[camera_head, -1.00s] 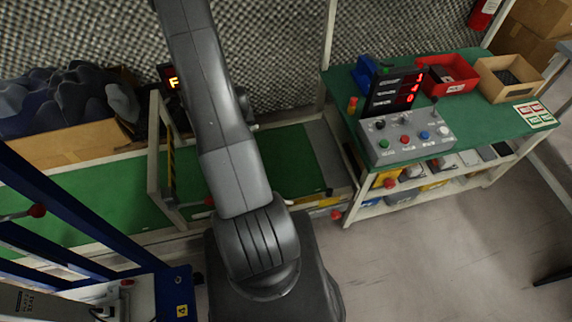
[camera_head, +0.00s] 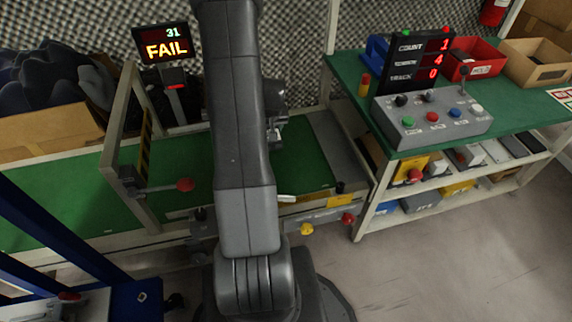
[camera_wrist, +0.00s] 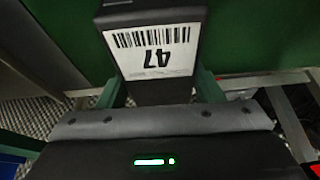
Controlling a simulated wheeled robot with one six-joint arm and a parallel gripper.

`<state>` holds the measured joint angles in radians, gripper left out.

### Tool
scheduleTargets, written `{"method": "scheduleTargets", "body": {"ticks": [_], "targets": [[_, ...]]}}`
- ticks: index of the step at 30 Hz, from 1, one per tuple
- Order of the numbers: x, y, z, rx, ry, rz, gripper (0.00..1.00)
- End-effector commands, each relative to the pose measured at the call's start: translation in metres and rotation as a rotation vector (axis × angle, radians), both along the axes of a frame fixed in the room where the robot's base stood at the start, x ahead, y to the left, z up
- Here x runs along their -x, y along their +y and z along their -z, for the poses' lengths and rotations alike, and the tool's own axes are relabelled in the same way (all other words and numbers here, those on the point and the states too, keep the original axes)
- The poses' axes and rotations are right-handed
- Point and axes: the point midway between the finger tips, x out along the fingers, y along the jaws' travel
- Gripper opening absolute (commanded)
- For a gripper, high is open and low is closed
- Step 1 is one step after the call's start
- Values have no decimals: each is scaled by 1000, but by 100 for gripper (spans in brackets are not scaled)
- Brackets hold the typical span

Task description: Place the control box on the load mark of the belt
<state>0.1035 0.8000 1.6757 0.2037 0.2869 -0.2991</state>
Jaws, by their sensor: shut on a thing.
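In the wrist view my gripper (camera_wrist: 160,92) is shut on a dark box (camera_wrist: 155,18) with a white barcode label reading 47, upside down in the picture. I take it to be the control box. Green fingers flank it. Green surface shows beyond it. In the head view my arm hides most of the gripper and the box; only a bit of the wrist shows beside the arm. The green belt (camera_head: 60,213) runs left to right behind my arm, with a grey section (camera_head: 338,145) at its right end. I cannot make out the load mark for certain.
A frame (camera_head: 118,140) straddles the belt at left, before a FAIL screen (camera_head: 163,45). The right-hand bench (camera_head: 520,118) holds a button panel (camera_head: 430,115), a display (camera_head: 412,62), a red bin (camera_head: 470,62) and a cardboard bin (camera_head: 540,65). A blue frame (camera_head: 50,240) stands at lower left.

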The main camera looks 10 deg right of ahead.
Motion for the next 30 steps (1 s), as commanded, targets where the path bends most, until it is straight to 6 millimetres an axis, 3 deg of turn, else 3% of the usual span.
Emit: {"method": "scheduleTargets", "body": {"ticks": [1,9,18,30], "targets": [[-3,-9,10,1,-9,2,27],[-2,-44,5,10,-10,-11,27],[2,-59,0,15,-5,-20,27],[2,-59,59,15,-5,-21,27]]}}
